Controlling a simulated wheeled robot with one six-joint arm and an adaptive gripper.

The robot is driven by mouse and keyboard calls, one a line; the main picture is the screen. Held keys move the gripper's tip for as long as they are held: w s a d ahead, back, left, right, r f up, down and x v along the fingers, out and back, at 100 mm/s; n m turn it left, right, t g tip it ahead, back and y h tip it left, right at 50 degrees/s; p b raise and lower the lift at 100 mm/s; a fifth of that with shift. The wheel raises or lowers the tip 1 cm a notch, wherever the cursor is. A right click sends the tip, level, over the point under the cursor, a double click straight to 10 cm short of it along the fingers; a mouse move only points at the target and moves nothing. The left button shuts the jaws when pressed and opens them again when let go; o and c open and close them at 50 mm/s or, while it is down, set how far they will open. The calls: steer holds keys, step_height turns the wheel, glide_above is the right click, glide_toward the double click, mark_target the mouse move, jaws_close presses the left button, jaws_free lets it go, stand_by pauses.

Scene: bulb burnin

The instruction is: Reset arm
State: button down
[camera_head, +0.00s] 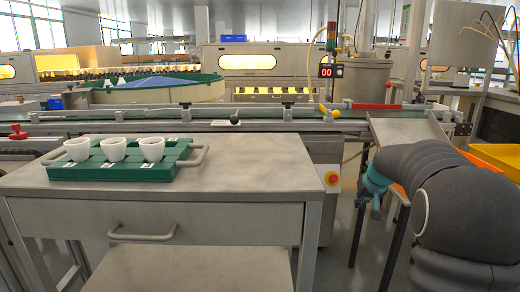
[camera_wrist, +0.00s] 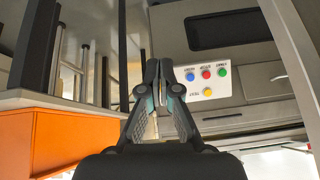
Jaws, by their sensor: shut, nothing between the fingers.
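My gripper (camera_wrist: 157,70) is shut and empty in the wrist view, its two fingers together. It points toward a grey panel with a white button plate (camera_wrist: 207,80) carrying red, blue, green and yellow buttons. In the head view my dark arm is bent at the right, and the gripper end (camera_head: 376,188) hangs to the right of the grey cart, clear of it. The fingertips are hard to make out there.
A grey cart (camera_head: 240,168) bears a green tray (camera_head: 75,172) with three white cups (camera_head: 112,148). A conveyor (camera_head: 270,115) runs behind it. A red stop button (camera_head: 332,178) is beside the cart. A yellow-orange bin (camera_head: 500,157) is at the right; an orange panel (camera_wrist: 60,145) is near my gripper.

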steer(key=s+a+r+p, duration=0.2)
steer(key=s+a, duration=0.3)
steer(key=s, duration=0.8)
steer(key=s+a+r+n+p, duration=0.1)
steer(key=s+a+r+p, duration=0.2)
steer(key=s, duration=1.1)
steer(key=s+a+r+p, duration=0.3)
steer(key=s+a, duration=0.4)
steer(key=s, duration=0.7)
steer(key=shift+a+r+g, duration=0.25)
steer(key=shift+r+g, duration=0.15)
steer(key=shift+r, duration=0.2)
